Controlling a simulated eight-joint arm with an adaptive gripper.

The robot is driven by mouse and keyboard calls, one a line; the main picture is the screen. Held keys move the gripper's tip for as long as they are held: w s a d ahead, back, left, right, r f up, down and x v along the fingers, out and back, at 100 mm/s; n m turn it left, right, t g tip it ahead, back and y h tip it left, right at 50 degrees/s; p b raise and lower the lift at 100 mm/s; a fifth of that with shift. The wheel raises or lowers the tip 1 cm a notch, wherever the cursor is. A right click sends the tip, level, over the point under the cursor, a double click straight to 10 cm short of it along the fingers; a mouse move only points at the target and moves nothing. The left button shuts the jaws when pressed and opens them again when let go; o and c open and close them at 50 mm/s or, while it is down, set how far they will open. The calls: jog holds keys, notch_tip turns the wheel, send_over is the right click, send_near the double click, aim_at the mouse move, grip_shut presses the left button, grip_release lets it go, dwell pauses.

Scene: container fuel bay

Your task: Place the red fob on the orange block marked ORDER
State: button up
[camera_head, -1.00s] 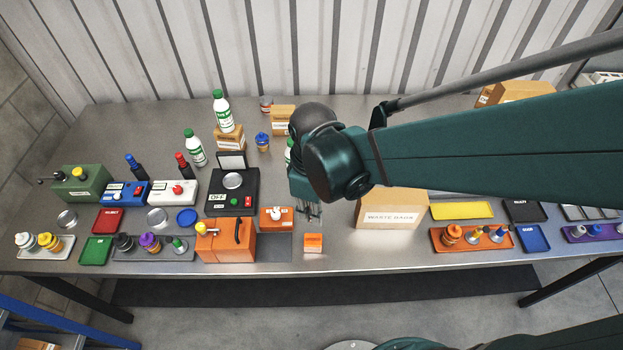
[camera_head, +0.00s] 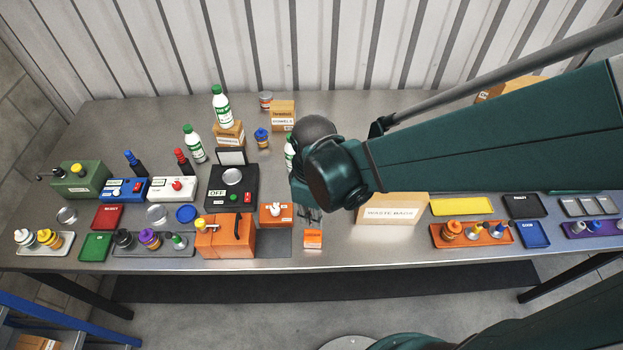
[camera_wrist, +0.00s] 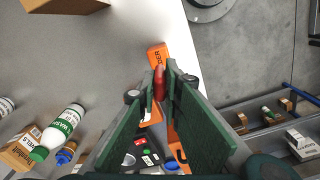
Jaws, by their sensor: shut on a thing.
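The orange block marked ORDER (camera_head: 313,239) stands near the front edge of the table, just right of an orange box; its lettered face also shows in the wrist view (camera_wrist: 156,54). My gripper (camera_head: 312,217) is just behind the block in the head view, mostly hidden by my arm. In the wrist view my gripper (camera_wrist: 161,82) is shut on the red fob (camera_wrist: 159,84), held between the fingertips. The fob's tip appears close to the block in that view; I cannot tell whether they touch.
A cardboard box labelled WASTE BAGS (camera_head: 391,208) stands right of the gripper. Bare table lies between the block and the waste box.

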jog(key=shift+f, duration=1.15)
jog(key=shift+f, duration=0.1)
jog(key=shift+f, duration=1.8)
jog(key=shift+f+b, duration=0.15)
jog(key=shift+b, duration=0.3)
jog(key=o, duration=0.7)
jog(key=shift+o, duration=0.2)
jog(key=shift+r, duration=0.3)
jog(key=shift+r+p, duration=0.75)
jog(key=shift+r, duration=5.15)
